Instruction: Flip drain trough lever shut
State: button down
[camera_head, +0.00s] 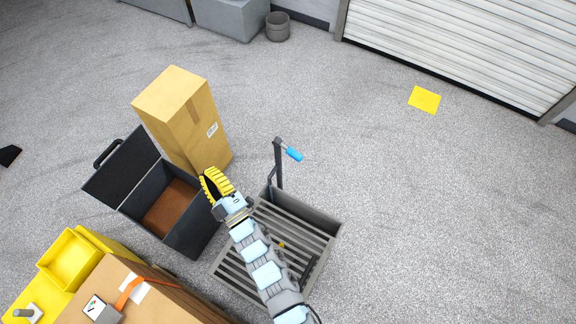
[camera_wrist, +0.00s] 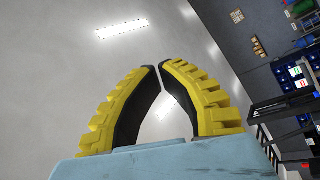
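The drain trough (camera_head: 328,228) is a grey box with a slatted grate on top. A dark upright post (camera_head: 279,170) stands at its far edge. A lever with a blue grip (camera_head: 293,154) sticks out from the post's top, angled right and slightly down.
An open black case (camera_head: 190,235) and a tall cardboard box (camera_head: 178,115) stand left of my gripper. A yellow bin (camera_head: 70,258) and another carton (camera_head: 140,300) are at the lower left. The floor right of the trough is clear, with a yellow square (camera_head: 424,100) on it.

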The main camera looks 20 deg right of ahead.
aim_at(288, 150)
jog(key=w+d+f+n+g+h+b, duration=0.2)
jog(key=w+f, duration=0.1)
jog(key=f, duration=0.4)
jog(key=w+d+f+n+g+h+b, duration=0.2)
jog(key=f+b, duration=0.1)
jog(key=f, duration=0.4)
jog(key=w+d+f+n+g+h+b, duration=0.1)
jog(key=w+d+f+g+b, duration=0.15)
jog(key=f, duration=0.45)
jog(key=d+f+n+g+h+b, duration=0.3)
jog(key=d+f+g+h+b, duration=0.2)
jog(key=d, duration=0.9)
notch_tip(288, 150, down, 4)
jog(key=h+b, duration=0.1)
jog(key=h, duration=0.2)
jog(key=shift+s+d+f+n, duration=0.2)
jog(key=shift+s+d+n, duration=0.1)
jog(key=shift+s+n, duration=0.1)
jog(key=shift+w+f, duration=0.1)
jog(key=shift+b+x, duration=1.5)
jog(key=shift+x, duration=3.45)
jog(key=shift+s+d+r+p, duration=0.15)
jog(key=shift+d+r+p, duration=0.2)
jog(key=shift+r, duration=0.55)
jog(key=shift+s+d+r+p, duration=0.15)
jog(key=shift+d+r, duration=0.3)
jog(key=shift+r, duration=0.45)
jog(key=shift+d+r+p, duration=0.15)
jog(key=shift+p, duration=0.25)
